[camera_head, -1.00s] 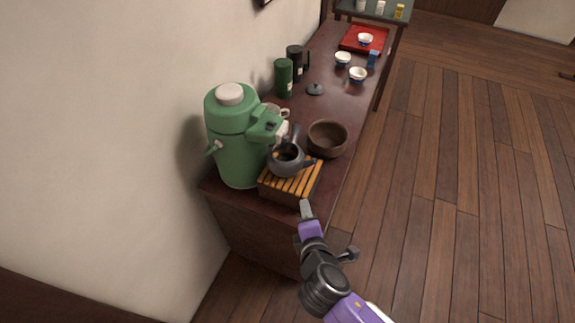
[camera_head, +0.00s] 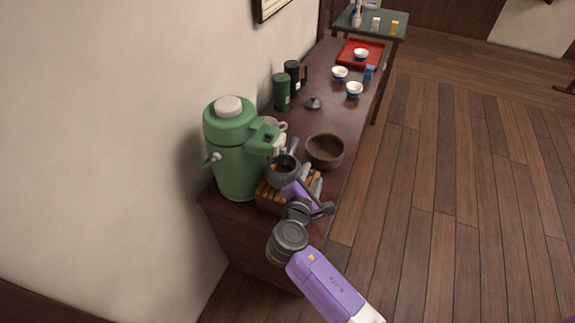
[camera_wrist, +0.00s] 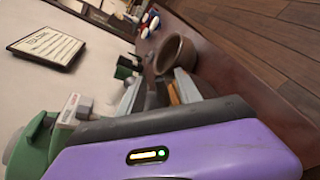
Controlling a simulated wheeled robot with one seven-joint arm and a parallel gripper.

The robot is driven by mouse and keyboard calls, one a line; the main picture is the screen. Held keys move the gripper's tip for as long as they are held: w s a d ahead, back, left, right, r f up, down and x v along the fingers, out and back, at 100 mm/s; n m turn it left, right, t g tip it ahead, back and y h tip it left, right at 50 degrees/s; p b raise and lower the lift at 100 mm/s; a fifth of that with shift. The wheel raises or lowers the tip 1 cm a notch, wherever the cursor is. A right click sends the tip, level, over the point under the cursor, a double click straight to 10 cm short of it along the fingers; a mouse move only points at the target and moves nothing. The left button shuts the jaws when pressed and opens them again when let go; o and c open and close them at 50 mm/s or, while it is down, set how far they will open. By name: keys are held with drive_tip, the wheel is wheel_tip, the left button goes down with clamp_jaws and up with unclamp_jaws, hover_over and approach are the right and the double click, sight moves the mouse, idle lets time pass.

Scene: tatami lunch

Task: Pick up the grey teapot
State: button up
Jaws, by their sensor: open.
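The grey teapot (camera_head: 281,172) stands, its top open, on a slatted wooden stand (camera_head: 268,197) at the near end of the dark table. Its handle sticks up toward the back. My gripper (camera_head: 310,179) is open at the teapot's near right side, just above the stand, and hides part of both. In the wrist view, dark parts of the teapot (camera_wrist: 152,94) show between the two grey fingers (camera_wrist: 158,91). Whether a finger touches it I cannot tell.
A green air pot (camera_head: 236,150) stands close to the teapot's left, near the wall. A brown bowl (camera_head: 325,152) is just behind it to the right. A dark lid (camera_head: 313,103), canisters and small bowls stand farther back. The floor to the right is clear.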

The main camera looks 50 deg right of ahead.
sight(294, 165)
drive_tip(key=x, duration=0.5)
drive_tip(key=shift+w+a+p, duration=0.1)
drive_tip(key=shift+p, duration=0.3)
drive_tip(key=shift+c, duration=0.4)
clamp_jaws()
idle(0.6)
